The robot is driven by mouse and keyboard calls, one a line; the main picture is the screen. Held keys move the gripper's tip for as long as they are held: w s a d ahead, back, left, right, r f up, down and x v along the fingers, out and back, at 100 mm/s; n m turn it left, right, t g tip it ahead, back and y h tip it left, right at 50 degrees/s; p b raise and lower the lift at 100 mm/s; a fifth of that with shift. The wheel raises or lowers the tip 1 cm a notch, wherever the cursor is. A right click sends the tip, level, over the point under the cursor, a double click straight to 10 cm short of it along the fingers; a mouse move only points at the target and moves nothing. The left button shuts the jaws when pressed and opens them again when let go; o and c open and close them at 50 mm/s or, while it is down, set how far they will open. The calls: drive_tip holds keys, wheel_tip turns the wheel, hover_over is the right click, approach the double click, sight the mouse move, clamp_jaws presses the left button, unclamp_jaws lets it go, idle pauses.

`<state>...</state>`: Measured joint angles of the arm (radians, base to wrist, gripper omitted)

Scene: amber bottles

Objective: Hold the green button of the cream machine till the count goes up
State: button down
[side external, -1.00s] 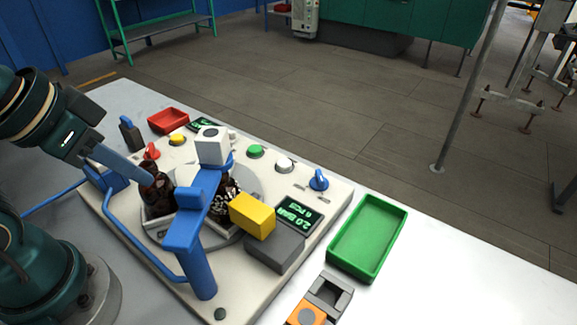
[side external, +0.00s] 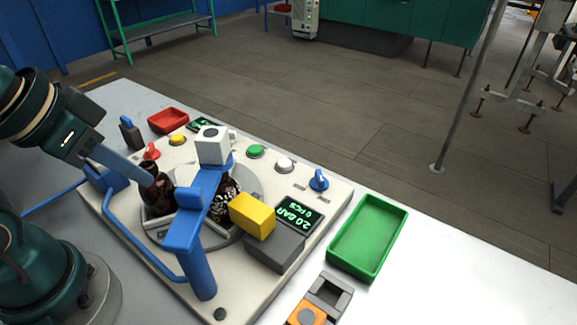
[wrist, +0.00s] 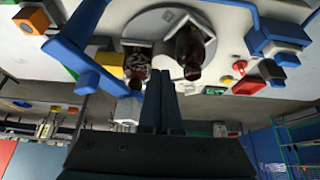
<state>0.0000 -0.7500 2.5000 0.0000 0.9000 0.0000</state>
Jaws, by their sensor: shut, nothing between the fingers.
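The cream machine (side external: 120,205) lies on the table. Its green button (side external: 255,151) is a small domed cap on the far side, between the white camera-like block and a white button (side external: 284,165). The display (side external: 298,213) reads 2.0 BAR and what looks like 0 PCS. My gripper (side external: 148,181) is shut and empty. Its fingertips are at the left brown bottle (side external: 158,192), well away from the green button; I cannot tell whether they touch the bottle. In the wrist view the shut fingers (wrist: 160,72) point between the two bottles.
A second bottle (side external: 226,197) sits in the round turntable, partly behind the blue post (side external: 196,245). A yellow block (side external: 252,215), blue knob (side external: 319,180), red tray (side external: 168,121) and green tray (side external: 345,268) stand around.

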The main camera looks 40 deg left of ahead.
idle(0.8)
drive_tip(key=w+r+m+t, duration=0.3)
drive_tip(key=w+r+m, duration=0.15)
drive_tip(key=w, duration=0.45)
drive_tip(key=m+y, duration=0.1)
drive_tip(key=m, duration=0.2)
hover_over(250, 151)
wheel_tip(250, 151, down, 6)
drive_tip(key=shift+w+r+t, duration=0.1)
drive_tip(key=shift+t, duration=0.2)
drive_tip(key=shift+f, duration=4.4)
drive_tip(key=shift+f, duration=0.1)
